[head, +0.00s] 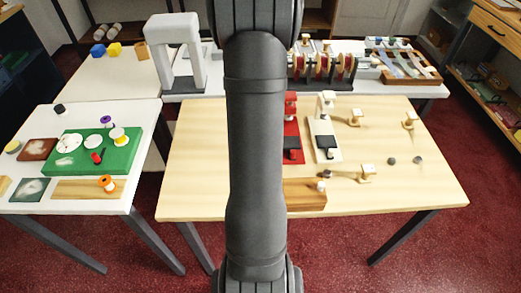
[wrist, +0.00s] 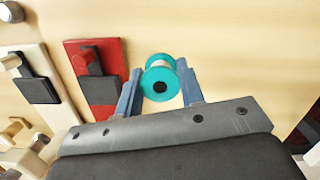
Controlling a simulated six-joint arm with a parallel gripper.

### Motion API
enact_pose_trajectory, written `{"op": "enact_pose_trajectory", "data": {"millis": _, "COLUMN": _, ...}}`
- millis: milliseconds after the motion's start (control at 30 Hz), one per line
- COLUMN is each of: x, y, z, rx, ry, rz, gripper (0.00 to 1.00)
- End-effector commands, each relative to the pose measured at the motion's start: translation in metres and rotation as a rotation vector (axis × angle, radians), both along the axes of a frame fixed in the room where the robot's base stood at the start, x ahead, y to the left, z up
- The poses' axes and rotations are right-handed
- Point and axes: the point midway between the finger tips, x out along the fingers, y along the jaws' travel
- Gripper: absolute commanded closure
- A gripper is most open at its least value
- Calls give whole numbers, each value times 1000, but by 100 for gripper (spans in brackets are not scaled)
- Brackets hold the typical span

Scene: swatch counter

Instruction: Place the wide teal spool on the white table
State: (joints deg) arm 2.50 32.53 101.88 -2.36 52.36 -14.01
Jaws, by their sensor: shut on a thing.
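The teal spool (wrist: 160,78) is between the two blue-grey fingers of my gripper (wrist: 159,68) in the wrist view. My gripper is shut on it, with one finger on each side. A teal flange with a dark centre faces the camera. The pale wooden tabletop shows behind the spool; its height above it is hard to tell. In the head view my arm hides both the gripper and the spool. The white table (head: 138,111) stands at the left in the head view, apart from the wooden table.
The white table carries a green board (head: 72,167) with several spools, a wooden board (head: 75,188) with an orange spool, and dark patches. Its back right is bare. The wooden table (head: 200,180) holds red (head: 291,128) and white (head: 325,128) stands. A white arch (head: 160,35) stands behind.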

Motion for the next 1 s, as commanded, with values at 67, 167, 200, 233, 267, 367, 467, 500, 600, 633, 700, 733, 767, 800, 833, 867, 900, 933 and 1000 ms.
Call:
{"op": "enact_pose_trajectory", "data": {"millis": 67, "x": 3, "y": 5, "z": -3, "rx": 0, "ry": -1, "rz": 1, "gripper": 86}}
{"op": "enact_pose_trajectory", "data": {"millis": 167, "x": 5, "y": 7, "z": -8, "rx": 0, "ry": 0, "rz": 0, "gripper": 86}}
{"op": "enact_pose_trajectory", "data": {"millis": 200, "x": 4, "y": 7, "z": -11, "rx": 0, "ry": 1, "rz": 0, "gripper": 86}}
{"op": "enact_pose_trajectory", "data": {"millis": 233, "x": 4, "y": 6, "z": -15, "rx": 0, "ry": 3, "rz": 0, "gripper": 86}}
{"op": "enact_pose_trajectory", "data": {"millis": 267, "x": 4, "y": 6, "z": -19, "rx": 0, "ry": 3, "rz": 0, "gripper": 86}}
{"op": "enact_pose_trajectory", "data": {"millis": 367, "x": 4, "y": 6, "z": -35, "rx": 0, "ry": 4, "rz": 0, "gripper": 86}}
{"op": "enact_pose_trajectory", "data": {"millis": 467, "x": 4, "y": 6, "z": -44, "rx": 0, "ry": 2, "rz": -1, "gripper": 86}}
{"op": "enact_pose_trajectory", "data": {"millis": 500, "x": 4, "y": 6, "z": -45, "rx": 0, "ry": 0, "rz": -1, "gripper": 86}}
{"op": "enact_pose_trajectory", "data": {"millis": 600, "x": 4, "y": 6, "z": -45, "rx": 0, "ry": -1, "rz": -1, "gripper": 86}}
{"op": "enact_pose_trajectory", "data": {"millis": 633, "x": 4, "y": 6, "z": -45, "rx": 0, "ry": -1, "rz": -1, "gripper": 86}}
{"op": "enact_pose_trajectory", "data": {"millis": 700, "x": 4, "y": 6, "z": -45, "rx": 0, "ry": -1, "rz": -1, "gripper": 86}}
{"op": "enact_pose_trajectory", "data": {"millis": 733, "x": 4, "y": 6, "z": -45, "rx": 0, "ry": -1, "rz": -1, "gripper": 86}}
{"op": "enact_pose_trajectory", "data": {"millis": 767, "x": 4, "y": 6, "z": -46, "rx": 0, "ry": 0, "rz": -1, "gripper": 86}}
{"op": "enact_pose_trajectory", "data": {"millis": 800, "x": 4, "y": 6, "z": -47, "rx": 0, "ry": 0, "rz": -1, "gripper": 86}}
{"op": "enact_pose_trajectory", "data": {"millis": 833, "x": 4, "y": 6, "z": -48, "rx": 0, "ry": 0, "rz": 0, "gripper": 86}}
{"op": "enact_pose_trajectory", "data": {"millis": 867, "x": 4, "y": 6, "z": -48, "rx": 0, "ry": -1, "rz": -1, "gripper": 59}}
{"op": "enact_pose_trajectory", "data": {"millis": 900, "x": 4, "y": 6, "z": -47, "rx": 0, "ry": -1, "rz": -1, "gripper": 51}}
{"op": "enact_pose_trajectory", "data": {"millis": 933, "x": 4, "y": 6, "z": -47, "rx": 0, "ry": -1, "rz": -1, "gripper": 45}}
{"op": "enact_pose_trajectory", "data": {"millis": 1000, "x": 4, "y": 6, "z": -47, "rx": 0, "ry": -1, "rz": 0, "gripper": 43}}
